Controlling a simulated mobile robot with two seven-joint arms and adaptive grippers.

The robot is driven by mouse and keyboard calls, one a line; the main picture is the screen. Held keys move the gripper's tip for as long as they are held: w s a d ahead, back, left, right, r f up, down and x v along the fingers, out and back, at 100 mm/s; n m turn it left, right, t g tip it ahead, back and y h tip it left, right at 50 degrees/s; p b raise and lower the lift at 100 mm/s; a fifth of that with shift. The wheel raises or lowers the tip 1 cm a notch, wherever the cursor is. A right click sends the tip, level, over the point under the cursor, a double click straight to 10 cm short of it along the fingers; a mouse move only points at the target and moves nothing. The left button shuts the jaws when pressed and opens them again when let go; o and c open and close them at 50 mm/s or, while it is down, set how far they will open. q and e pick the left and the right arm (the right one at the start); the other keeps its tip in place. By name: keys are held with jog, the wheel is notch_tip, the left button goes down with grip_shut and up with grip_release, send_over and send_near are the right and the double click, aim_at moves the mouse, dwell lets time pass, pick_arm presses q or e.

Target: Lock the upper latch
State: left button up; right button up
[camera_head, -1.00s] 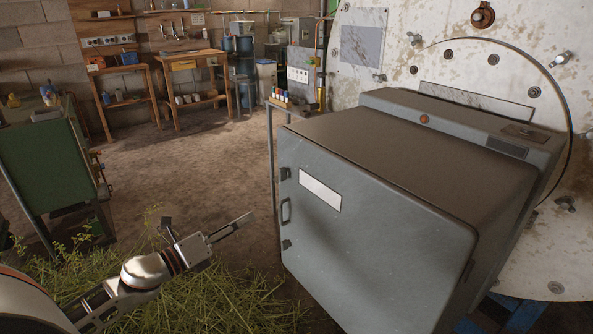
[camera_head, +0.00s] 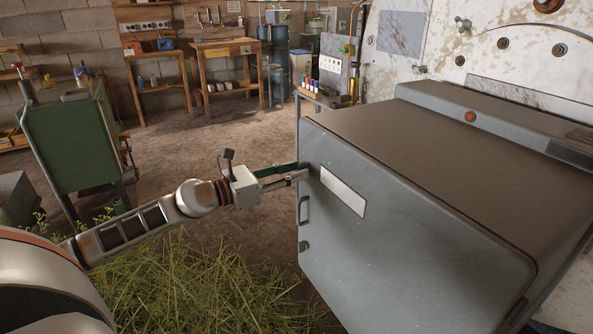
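The grey cabinet (camera_head: 400,240) has its front door closed, with a pale label plate (camera_head: 343,192) on it. A handle (camera_head: 303,210) sits on the door's left edge, with the lower latch (camera_head: 304,246) beneath it. My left gripper (camera_head: 302,170) reaches in from the left to the top of that edge, where the upper latch is. Its two fingers show a gap between them, and their tips cover the upper latch. I cannot tell whether they touch it or how the latch is turned. My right gripper is out of view.
A green machine (camera_head: 75,140) stands at the left. Wooden workbenches (camera_head: 225,52) stand at the back wall. A large pale riveted panel (camera_head: 480,40) is behind the cabinet.

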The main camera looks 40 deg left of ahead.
pick_arm(q)
jog(key=shift+w+d, duration=0.2)
jog(key=shift+w, duration=0.35)
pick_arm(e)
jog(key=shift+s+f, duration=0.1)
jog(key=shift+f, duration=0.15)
pick_arm(q)
grip_shut()
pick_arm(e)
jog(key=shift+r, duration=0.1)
